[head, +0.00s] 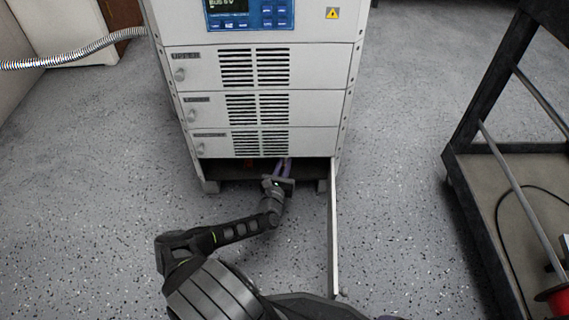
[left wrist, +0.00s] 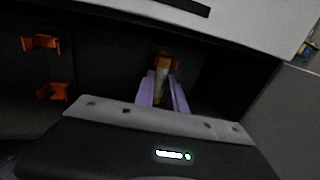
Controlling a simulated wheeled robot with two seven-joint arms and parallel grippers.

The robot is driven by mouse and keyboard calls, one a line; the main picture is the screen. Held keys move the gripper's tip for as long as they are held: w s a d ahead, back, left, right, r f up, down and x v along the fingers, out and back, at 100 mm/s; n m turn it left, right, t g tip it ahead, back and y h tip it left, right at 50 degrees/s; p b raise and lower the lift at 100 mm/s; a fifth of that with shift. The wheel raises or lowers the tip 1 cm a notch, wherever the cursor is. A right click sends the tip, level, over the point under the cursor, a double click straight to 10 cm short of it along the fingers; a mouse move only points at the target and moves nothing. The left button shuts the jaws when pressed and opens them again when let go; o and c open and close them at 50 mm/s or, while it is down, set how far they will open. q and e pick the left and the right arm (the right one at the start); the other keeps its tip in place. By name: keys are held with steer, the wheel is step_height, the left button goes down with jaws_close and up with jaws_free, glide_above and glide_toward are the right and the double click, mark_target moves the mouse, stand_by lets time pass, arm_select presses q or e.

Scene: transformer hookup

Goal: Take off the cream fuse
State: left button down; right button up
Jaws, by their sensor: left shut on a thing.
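The cream fuse (left wrist: 161,84) stands upright in the dark bottom compartment, in the left wrist view. An orange clip (left wrist: 165,57) shows at its upper end; its lower part is hidden behind my gripper body. My left gripper (head: 283,167) reaches into the low opening of the cabinet in the head view. In the left wrist view its purple fingers (left wrist: 162,90) are on both sides of the fuse, shut on it. I cannot tell whether the fuse is still seated in its clips. My right gripper is not in view.
Left of the fuse is an empty pair of orange clips (left wrist: 42,42). The cabinet (head: 262,75) has a display and several vented panels above the opening. An open door (head: 334,230) stands edge-on at the right of the opening. A dark cart (head: 500,165) is at the right.

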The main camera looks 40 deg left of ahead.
arm_select(q)
steer(key=shift+s+d, duration=0.35)
steer(key=shift+s, duration=0.05)
steer(key=shift+s+d, duration=0.2)
steer(key=shift+s, duration=0.05)
steer(key=shift+s+d, duration=0.5)
steer(key=shift+s, duration=0.1)
stand_by(0.4)
steer(key=shift+s+d, duration=1.65)
steer(key=shift+s, duration=0.3)
